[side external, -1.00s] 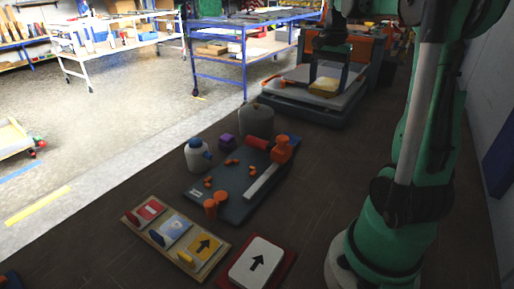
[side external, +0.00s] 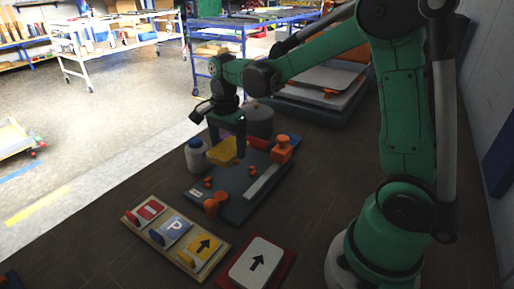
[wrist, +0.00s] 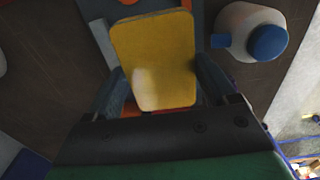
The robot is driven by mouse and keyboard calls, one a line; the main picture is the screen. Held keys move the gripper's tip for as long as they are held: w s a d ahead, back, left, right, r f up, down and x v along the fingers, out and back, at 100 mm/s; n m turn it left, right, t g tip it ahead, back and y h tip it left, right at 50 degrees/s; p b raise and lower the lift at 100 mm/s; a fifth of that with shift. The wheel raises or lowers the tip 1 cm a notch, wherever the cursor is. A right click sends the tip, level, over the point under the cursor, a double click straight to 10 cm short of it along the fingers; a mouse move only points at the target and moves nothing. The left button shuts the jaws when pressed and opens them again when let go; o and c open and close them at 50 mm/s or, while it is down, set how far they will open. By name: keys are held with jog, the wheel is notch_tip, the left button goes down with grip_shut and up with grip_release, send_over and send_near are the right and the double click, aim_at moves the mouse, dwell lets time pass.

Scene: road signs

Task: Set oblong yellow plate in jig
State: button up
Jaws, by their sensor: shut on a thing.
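The oblong yellow plate (side external: 224,151) is held by my gripper (side external: 227,140) above the far left part of the dark jig board in the side external view. In the wrist view the yellow plate (wrist: 158,60) sits between the two fingers of my gripper (wrist: 165,88). The jig (side external: 232,208) is a dark board with small orange pegs, orange posts and a light grey strip. The plate hides part of the jig's far side. I cannot tell the exact gap between plate and jig.
A white bottle with a blue cap (side external: 195,155) stands left of the jig; it also shows in the wrist view (wrist: 250,32). A grey cylinder (side external: 259,121) stands behind.

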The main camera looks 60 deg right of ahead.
aim_at(231, 179)
jog(key=shift+f, duration=2.85)
jog(key=shift+f, duration=0.7)
dwell(0.5)
jog(key=o, duration=1.1)
jog(key=shift+r, duration=3.55)
